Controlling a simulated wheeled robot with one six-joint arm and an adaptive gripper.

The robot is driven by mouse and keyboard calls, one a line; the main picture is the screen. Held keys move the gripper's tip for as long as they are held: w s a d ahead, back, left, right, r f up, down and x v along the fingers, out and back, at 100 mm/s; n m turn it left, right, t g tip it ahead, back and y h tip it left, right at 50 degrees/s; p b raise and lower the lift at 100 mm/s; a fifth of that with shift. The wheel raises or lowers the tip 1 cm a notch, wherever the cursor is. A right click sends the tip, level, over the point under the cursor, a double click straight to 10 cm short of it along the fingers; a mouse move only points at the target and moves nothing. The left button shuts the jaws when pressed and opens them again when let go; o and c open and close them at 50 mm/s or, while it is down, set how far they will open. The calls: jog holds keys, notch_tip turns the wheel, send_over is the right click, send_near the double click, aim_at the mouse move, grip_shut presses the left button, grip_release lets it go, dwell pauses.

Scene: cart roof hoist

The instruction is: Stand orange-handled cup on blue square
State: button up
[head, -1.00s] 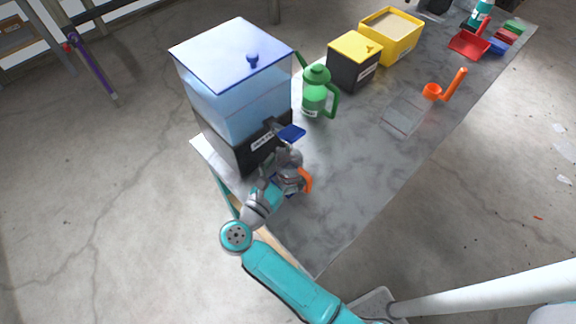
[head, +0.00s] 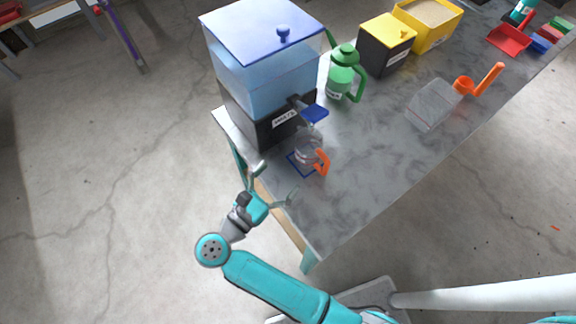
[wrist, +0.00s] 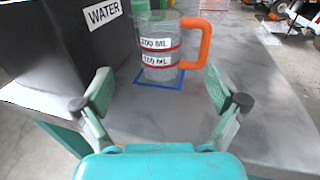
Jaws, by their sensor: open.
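The clear measuring cup with an orange handle (head: 308,154) stands upright on the table, on the blue square outline (head: 292,164) below the water dispenser's tap. In the wrist view the cup (wrist: 159,52) shows its volume labels, its handle points right, and the blue outline (wrist: 150,86) shows around its base. The cup's far side of the outline is hidden. My gripper (head: 274,184) is open and empty, apart from the cup, near the table's edge. In the wrist view the fingers of my gripper (wrist: 160,104) are spread wide with the cup beyond them.
The water dispenser (head: 262,80) with a blue tap (head: 313,113) stands close behind the cup. A green pitcher (head: 341,78), a black box with yellow lid (head: 386,50), a yellow bin (head: 428,30) and a clear orange-handled scoop (head: 434,105) stand farther back. The table's front right is clear.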

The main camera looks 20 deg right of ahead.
jog(key=shift+s+a, duration=0.15)
jog(key=shift+a, duration=0.05)
jog(key=shift+d+r, duration=0.1)
jog(key=shift+d, duration=0.25)
jog(key=s+d+r+n+t+y, duration=0.6)
jog(key=s+d+n+t, duration=0.55)
jog(key=n, duration=0.95)
jog(key=s+f+n+g+y, duration=0.1)
jog(key=s+n+g+y, duration=0.2)
jog(key=s+n, duration=0.5)
jog(key=s+a+f+n+g+y, duration=0.1)
jog(key=s+n+y, duration=0.5)
jog(key=n, duration=1.2)
jog(key=s+f+g, duration=0.1)
jog(key=s+g, duration=0.1)
jog(key=s, duration=0.1)
jog(key=shift+s+a, duration=0.15)
jog(key=shift+a, duration=0.15)
